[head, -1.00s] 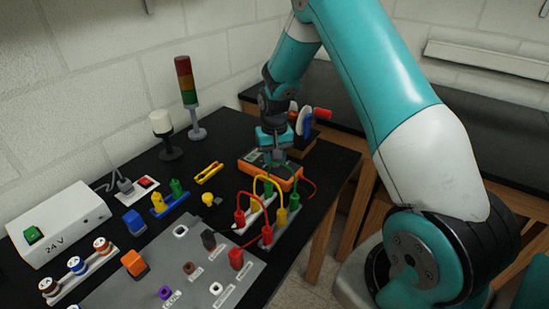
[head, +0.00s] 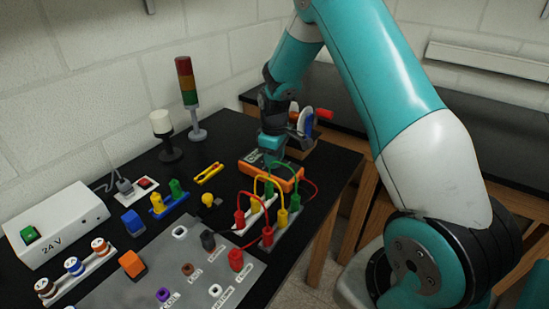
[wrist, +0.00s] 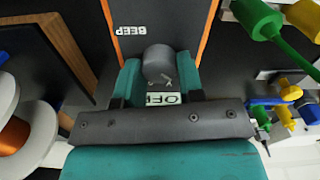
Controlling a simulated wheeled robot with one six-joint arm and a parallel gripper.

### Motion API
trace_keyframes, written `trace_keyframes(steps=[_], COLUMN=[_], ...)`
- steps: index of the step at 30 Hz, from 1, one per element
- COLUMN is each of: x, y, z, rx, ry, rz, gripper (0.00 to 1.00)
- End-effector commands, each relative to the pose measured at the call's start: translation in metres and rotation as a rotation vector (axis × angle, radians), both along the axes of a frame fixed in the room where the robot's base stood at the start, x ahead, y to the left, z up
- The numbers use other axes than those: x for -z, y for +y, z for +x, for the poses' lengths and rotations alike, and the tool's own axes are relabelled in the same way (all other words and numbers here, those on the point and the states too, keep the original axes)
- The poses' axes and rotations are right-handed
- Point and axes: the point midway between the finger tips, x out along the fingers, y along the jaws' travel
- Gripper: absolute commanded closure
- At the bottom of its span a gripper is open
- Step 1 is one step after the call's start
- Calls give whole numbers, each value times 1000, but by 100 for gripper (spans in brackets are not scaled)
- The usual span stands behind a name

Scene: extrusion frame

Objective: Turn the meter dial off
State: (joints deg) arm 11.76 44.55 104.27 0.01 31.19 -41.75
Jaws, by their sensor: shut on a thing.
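The orange-edged meter (head: 287,184) lies on the black table, partly hidden behind my gripper and the leads. My gripper (head: 272,160) points down at its face. In the wrist view the grey round dial (wrist: 157,62) sits between the two teal fingers, and my gripper (wrist: 158,76) is shut on it. An OFF label (wrist: 164,99) shows on the near side of the dial, and a BEEP label (wrist: 131,30) on the far side. A small pale mark shows by the dial's near edge, but I cannot tell clearly where the dial points.
Red, yellow and green leads (head: 268,190) arch close in front of the meter. Wire spools (head: 306,122) stand right behind my gripper. A signal tower (head: 187,95), a white lamp (head: 164,133) and a yellow clip (head: 208,173) are to the left.

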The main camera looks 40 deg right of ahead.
Motion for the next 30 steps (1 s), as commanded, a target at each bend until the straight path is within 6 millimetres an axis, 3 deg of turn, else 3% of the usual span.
trace_keyframes(steps=[12, 28, 29, 30], x=[0, 0, 0, 0], y=[1, 1, 1, 1], z=[0, 0, 0, 0], rx=[-178, -200, -200, -200], ry=[-1, -1, -1, -1], rz=[1, 1, 1, 1], gripper=[89, 89, 60, 51])
